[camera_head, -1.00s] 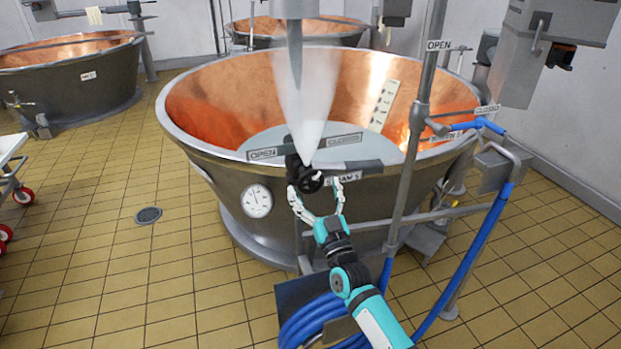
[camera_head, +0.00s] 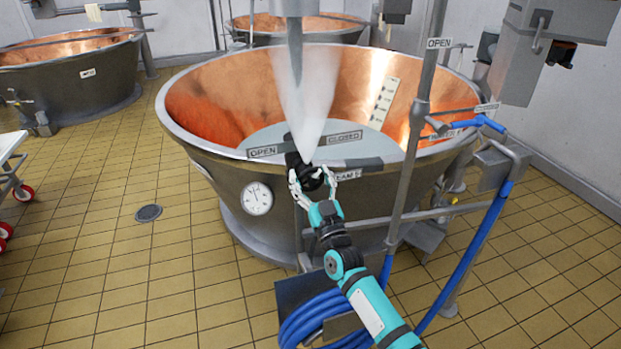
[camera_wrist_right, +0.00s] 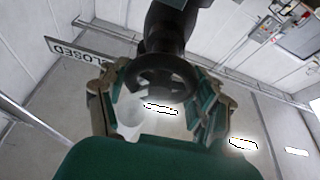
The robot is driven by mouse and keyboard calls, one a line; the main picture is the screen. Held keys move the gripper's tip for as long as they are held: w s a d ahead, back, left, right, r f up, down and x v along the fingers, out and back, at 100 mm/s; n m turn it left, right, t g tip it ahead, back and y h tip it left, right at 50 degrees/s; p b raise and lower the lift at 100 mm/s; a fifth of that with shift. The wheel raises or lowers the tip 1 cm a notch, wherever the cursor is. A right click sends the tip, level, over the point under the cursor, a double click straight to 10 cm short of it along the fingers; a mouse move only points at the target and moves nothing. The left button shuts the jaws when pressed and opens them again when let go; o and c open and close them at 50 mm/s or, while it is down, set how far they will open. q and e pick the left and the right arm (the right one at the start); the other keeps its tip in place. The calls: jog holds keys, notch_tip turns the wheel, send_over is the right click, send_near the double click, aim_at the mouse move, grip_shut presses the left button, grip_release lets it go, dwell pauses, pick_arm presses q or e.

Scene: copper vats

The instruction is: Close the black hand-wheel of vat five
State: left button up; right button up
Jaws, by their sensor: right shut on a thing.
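The black hand-wheel (camera_head: 311,180) sits at the near rim of the copper vat (camera_head: 222,97), below the OPEN sign (camera_head: 263,151) and the CLOSED sign (camera_head: 344,137). My right gripper (camera_head: 325,177) is at the wheel with a finger on each side, shut on it. In the right wrist view the dark wheel (camera_wrist_right: 160,72) lies between the fingers of my right gripper (camera_wrist_right: 160,105). The label under the wheel is partly hidden by the gripper. White steam (camera_head: 307,100) shows above the wheel. My left gripper is not in view.
A round gauge (camera_head: 257,198) is on the vat's front. A grey upright pipe (camera_head: 412,150) and a blue hose (camera_head: 470,255) stand to the right. A coiled blue hose (camera_head: 310,322) is below my right arm. The tiled floor at left is mostly clear.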

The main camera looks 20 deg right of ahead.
jog(key=m+h+p, duration=0.1)
jog(key=m+h, duration=0.2)
jog(key=m, duration=0.2)
jog(key=shift+m, duration=0.3)
jog(key=shift+d+m+h, duration=0.1)
jog(key=shift+m+h, duration=0.4)
jog(key=shift+m, duration=0.1)
jog(key=o, duration=1.1)
jog(key=shift+o, duration=0.2)
jog(key=v, duration=1.2)
